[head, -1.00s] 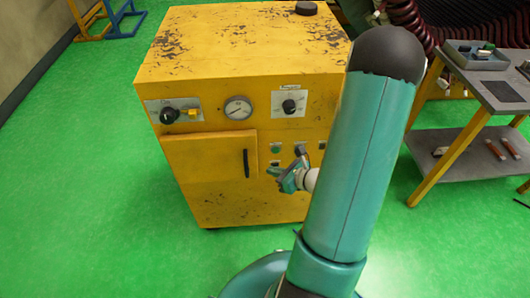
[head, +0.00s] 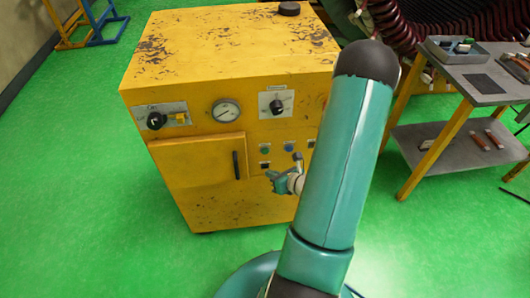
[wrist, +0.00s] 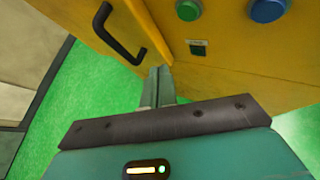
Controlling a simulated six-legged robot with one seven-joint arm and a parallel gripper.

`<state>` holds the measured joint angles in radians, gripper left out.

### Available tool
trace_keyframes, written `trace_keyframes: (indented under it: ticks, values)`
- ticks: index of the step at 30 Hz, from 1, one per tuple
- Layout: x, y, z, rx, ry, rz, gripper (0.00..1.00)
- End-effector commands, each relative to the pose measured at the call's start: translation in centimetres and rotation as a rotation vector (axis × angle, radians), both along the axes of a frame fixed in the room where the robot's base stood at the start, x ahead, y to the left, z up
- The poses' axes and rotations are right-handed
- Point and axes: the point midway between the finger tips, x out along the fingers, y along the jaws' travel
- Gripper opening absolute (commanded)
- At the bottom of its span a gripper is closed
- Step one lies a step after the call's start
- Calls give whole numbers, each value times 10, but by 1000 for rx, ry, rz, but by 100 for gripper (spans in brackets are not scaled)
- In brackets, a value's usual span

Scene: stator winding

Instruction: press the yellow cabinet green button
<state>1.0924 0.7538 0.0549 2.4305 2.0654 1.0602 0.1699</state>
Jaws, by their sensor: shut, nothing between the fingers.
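The yellow cabinet (head: 225,95) stands in front of me. Its green button (head: 264,148) is on the front panel, right of the door handle. The green button also shows at the top of the wrist view (wrist: 188,10). My gripper (head: 273,179) is in front of the panel, lower than the green button in the picture. In the wrist view my fingers (wrist: 159,73) are together and empty, pointing at the cabinet front between the door handle and the buttons. The gap between fingertips and panel is hard to judge.
A blue button (wrist: 268,8) sits right of the green one, and a small labelled switch (wrist: 198,47) sits below it. The black door handle (wrist: 119,33) sticks out on the left. A grey workbench (head: 480,80) stands at the right. Green floor is clear left of the cabinet.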

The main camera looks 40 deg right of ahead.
Motion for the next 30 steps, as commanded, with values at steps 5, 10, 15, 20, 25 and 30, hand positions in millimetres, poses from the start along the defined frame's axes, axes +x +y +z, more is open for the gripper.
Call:
trace_keyframes:
  ticks: [5,10,15,20,25,30]
  values:
    - [22,-12,0,-3,-2,3,0]
    - [40,-25,0,-3,-2,3,0]
    - [51,-33,0,-2,0,3,0]
    - [55,-35,0,0,1,2,0]
    - [55,-35,0,0,0,2,0]
    - [55,-35,0,0,0,2,0]
